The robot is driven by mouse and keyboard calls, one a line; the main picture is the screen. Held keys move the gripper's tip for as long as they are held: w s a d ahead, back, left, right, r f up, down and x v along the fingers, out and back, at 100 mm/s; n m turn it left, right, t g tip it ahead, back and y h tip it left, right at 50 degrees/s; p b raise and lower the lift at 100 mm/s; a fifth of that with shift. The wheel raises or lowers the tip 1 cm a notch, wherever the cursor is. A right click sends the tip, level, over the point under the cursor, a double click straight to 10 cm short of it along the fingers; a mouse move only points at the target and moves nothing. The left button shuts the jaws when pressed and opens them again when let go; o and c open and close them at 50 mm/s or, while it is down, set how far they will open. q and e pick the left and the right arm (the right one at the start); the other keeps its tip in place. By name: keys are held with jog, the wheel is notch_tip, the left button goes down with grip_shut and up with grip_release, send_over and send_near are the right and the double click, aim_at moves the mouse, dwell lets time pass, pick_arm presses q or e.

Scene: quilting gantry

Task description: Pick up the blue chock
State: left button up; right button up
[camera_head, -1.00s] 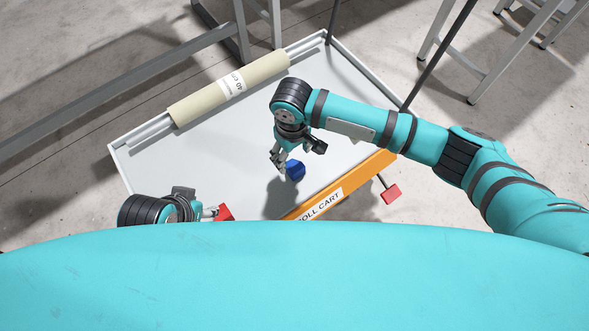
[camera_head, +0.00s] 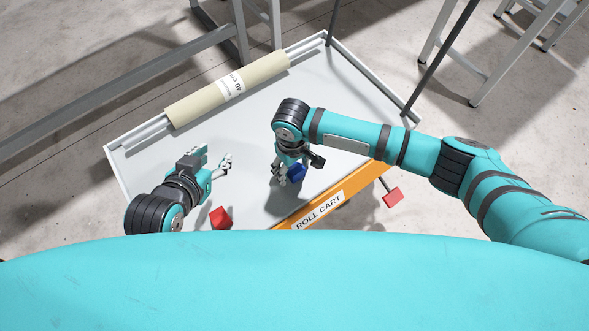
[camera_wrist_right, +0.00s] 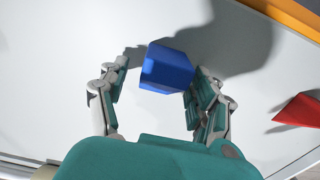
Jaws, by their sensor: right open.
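The blue chock (camera_head: 298,172) lies on the grey bed of the roll cart, partly hidden behind my right gripper (camera_head: 287,174) in the head view. In the right wrist view the blue chock (camera_wrist_right: 166,68) sits between the tips of the open right gripper (camera_wrist_right: 158,80). It is close to the right-hand finger, with a gap to the left-hand one; I cannot tell whether it touches. My left gripper (camera_head: 215,161) is open and empty over the left part of the cart.
A red chock (camera_head: 221,217) lies near the left arm; a red chock also shows in the wrist view (camera_wrist_right: 299,111). A cream fabric roll (camera_head: 228,88) lies along the cart's far side. The orange front edge (camera_head: 340,198) is close by.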

jog(key=c, duration=1.3)
jog(key=shift+r, duration=0.15)
